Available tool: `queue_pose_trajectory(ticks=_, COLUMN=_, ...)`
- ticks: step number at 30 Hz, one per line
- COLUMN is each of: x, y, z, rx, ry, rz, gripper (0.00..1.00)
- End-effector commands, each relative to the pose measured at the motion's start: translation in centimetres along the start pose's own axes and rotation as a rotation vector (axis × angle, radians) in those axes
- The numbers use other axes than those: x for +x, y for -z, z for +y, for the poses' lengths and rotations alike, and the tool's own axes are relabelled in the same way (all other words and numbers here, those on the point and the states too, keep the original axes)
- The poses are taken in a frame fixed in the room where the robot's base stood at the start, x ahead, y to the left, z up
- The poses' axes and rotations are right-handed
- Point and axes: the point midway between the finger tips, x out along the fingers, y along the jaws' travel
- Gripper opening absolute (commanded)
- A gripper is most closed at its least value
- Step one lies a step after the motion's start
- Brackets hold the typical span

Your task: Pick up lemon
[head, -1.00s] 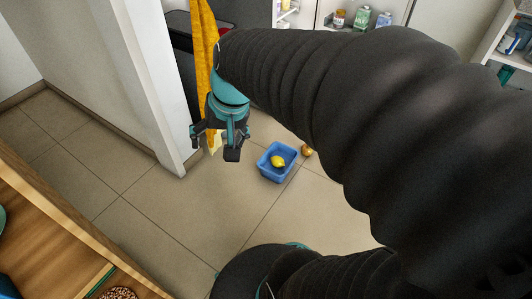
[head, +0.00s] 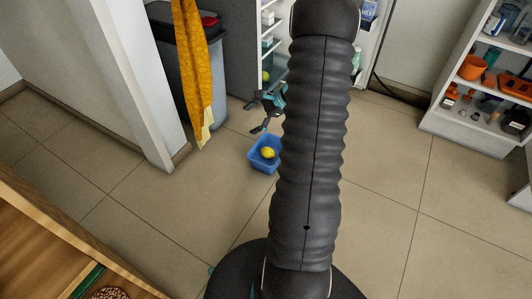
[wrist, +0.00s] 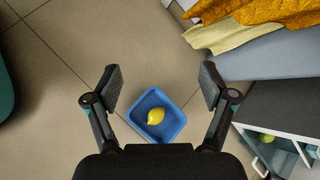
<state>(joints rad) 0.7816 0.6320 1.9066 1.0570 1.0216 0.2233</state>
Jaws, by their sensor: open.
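A yellow lemon (head: 267,153) lies in a small blue bin (head: 256,165) on the tiled floor. In the wrist view the lemon (wrist: 156,116) rests inside the blue bin (wrist: 169,135), between the lines of my two fingers and below them. My gripper (wrist: 157,82) is open and empty, its fingers spread wide on either side of the bin in the picture. In the head view my gripper (head: 262,114) is above and behind the bin, partly hidden by my arm. My arm also covers the bin's right edge.
A yellow cloth (head: 192,65) hangs by a grey trash bin (head: 212,95) at the left. A white shelf (head: 270,38) stands behind, with a yellow-green round item (head: 266,76) on it. Another shelf (head: 455,125) stands at right. The floor around the bin is clear.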

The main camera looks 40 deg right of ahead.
Motion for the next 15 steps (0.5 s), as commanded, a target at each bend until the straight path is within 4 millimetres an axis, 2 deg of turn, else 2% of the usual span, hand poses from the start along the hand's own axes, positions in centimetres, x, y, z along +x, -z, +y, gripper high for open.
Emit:
queue_pose_trajectory(ticks=1, x=0.6, y=3.0, z=0.4, rx=0.077, ry=0.032, rz=-0.012, gripper=0.83)
queue_pose_trajectory(ticks=5, x=1.4, y=9.7, z=1.2, rx=0.259, ry=0.129, rz=-0.044, gripper=0.83)
queue_pose_trajectory(ticks=9, x=2.3, y=16.8, z=3.1, rx=0.449, ry=0.236, rz=-0.077, gripper=0.83)
queue_pose_trajectory(ticks=12, x=2.9, y=21.2, z=4.7, rx=0.568, ry=0.307, rz=-0.096, gripper=0.83)
queue_pose_trajectory(ticks=15, x=3.3, y=24.5, z=6.2, rx=0.657, ry=0.364, rz=-0.111, gripper=0.83)
